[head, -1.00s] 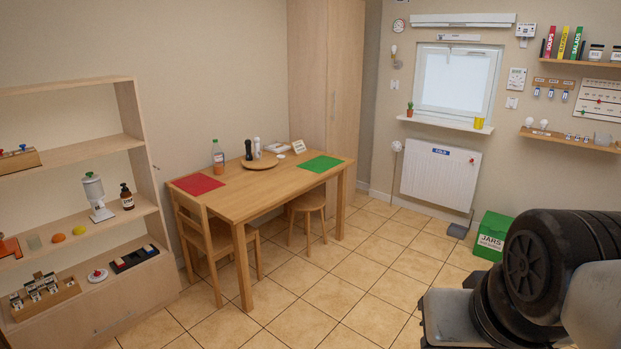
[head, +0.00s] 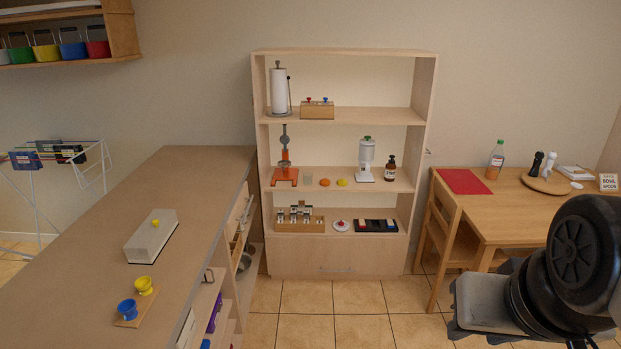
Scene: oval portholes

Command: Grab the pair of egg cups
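A blue egg cup (head: 127,309) and a yellow egg cup (head: 144,286) stand close together on a small wooden board (head: 136,314). The board lies on the long counter (head: 190,185) at the lower left of the head view. The blue cup is nearer to me, the yellow one just behind it and to the right. My arm shows as dark, rounded links at the lower right, far from the cups. My gripper's fingers are not in view.
A grey-white box with a yellow knob (head: 152,236) stands on the counter behind the cups. An open shelf unit (head: 344,258) stands against the back wall. A dining table (head: 500,210) is at the right. Tiled floor (head: 335,312) between counter and table is clear.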

